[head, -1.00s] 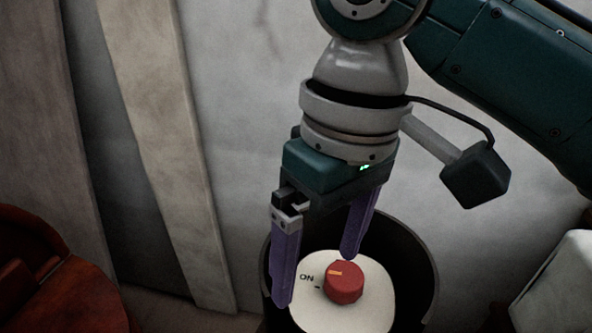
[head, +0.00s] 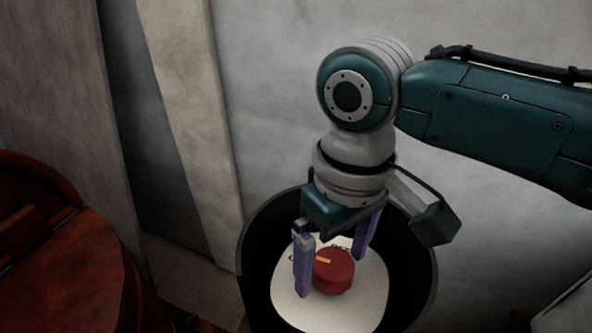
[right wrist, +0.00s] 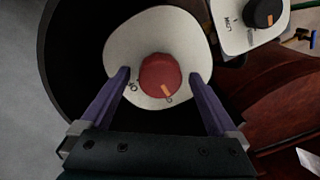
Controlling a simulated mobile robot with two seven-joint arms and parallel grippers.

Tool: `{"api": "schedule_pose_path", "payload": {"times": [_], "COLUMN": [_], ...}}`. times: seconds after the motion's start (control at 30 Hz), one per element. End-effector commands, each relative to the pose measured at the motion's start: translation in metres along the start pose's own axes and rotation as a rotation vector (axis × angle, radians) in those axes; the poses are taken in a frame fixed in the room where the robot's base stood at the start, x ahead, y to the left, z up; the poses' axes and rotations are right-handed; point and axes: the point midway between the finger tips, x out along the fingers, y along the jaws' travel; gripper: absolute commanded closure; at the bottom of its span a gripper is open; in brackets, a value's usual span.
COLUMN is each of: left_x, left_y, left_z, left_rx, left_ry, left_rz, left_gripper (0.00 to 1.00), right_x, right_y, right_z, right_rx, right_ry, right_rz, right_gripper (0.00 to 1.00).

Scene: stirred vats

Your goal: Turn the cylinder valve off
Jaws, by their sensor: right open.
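The red valve knob (head: 334,270) has an orange mark on its top and sits on a white rounded plate (head: 358,305) inside a dark round collar (head: 256,262). My right gripper (head: 331,275) is open, pointing down, with one purple finger on each side of the knob. In the right wrist view the knob (right wrist: 160,75) lies between the two fingertips, with a gap on both sides. Lettering on the plate is partly hidden by the fingers. The orange mark points toward the plate's left side in the head view. My left gripper is not in view.
A rusty red vessel (head: 75,265) stands at the left. A pale wall (head: 280,90) rises behind the collar. In the right wrist view a second white panel (right wrist: 236,36) with a black knob (right wrist: 262,13) lies beyond the collar, beside a dark red wooden surface (right wrist: 285,85).

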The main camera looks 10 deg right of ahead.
Motion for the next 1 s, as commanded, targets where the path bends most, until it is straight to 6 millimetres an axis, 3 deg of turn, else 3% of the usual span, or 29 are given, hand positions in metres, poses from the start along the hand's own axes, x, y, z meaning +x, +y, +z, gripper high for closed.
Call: {"api": "schedule_pose_path", "payload": {"times": [0.27,1.0], "left_x": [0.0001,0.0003], "left_y": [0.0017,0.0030], "left_z": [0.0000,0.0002], "left_rx": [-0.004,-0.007], "left_ry": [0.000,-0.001], "left_rz": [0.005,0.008], "left_gripper": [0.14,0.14], "right_x": [0.0019,0.0015], "right_y": [-0.0001,0.0003], "right_z": [0.0001,0.0001], "right_rx": [0.000,0.000], "right_ry": [0.000,0.000], "right_rz": [0.000,0.000], "right_gripper": [0.06,0.89]}}
